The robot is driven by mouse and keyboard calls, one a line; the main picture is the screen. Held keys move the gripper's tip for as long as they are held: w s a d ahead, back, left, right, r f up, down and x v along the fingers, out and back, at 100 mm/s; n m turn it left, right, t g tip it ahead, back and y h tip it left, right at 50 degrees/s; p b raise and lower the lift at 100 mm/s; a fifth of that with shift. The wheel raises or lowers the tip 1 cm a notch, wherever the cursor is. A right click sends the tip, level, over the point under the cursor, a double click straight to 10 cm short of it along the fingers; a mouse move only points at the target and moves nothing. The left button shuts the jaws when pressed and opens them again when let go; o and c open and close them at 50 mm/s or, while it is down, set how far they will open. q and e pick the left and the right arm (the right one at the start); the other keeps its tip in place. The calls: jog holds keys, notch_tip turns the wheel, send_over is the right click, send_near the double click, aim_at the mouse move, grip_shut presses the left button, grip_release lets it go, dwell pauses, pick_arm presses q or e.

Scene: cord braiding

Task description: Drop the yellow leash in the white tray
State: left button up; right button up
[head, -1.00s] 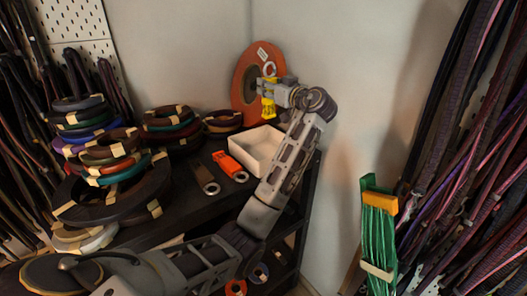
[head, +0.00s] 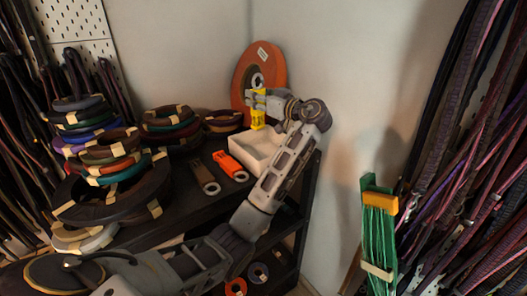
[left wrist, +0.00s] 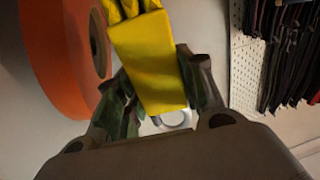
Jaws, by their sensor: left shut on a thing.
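The yellow leash (head: 258,117) hangs from my left gripper (head: 259,97), which is shut on it. In the left wrist view the yellow leash (left wrist: 148,60) sits between the two fingers of the gripper (left wrist: 155,100). The white tray (head: 248,152) stands on the dark shelf's right end, partly hidden behind my left arm. The leash's lower end shows just above the tray's back part; I cannot tell the exact gap. My right gripper is out of view.
A large orange disc (head: 277,68) leans on the wall behind the gripper. An orange leash (head: 228,163) and a brown one (head: 203,177) lie left of the tray. Coiled cord stacks (head: 110,160) fill the shelf's left.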

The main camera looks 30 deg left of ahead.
aim_at(261, 115)
pick_arm(q)
jog(key=shift+f+b, duration=0.65)
jog(key=shift+f, duration=2.15)
jog(key=o, duration=1.2)
jog(key=v, duration=1.2)
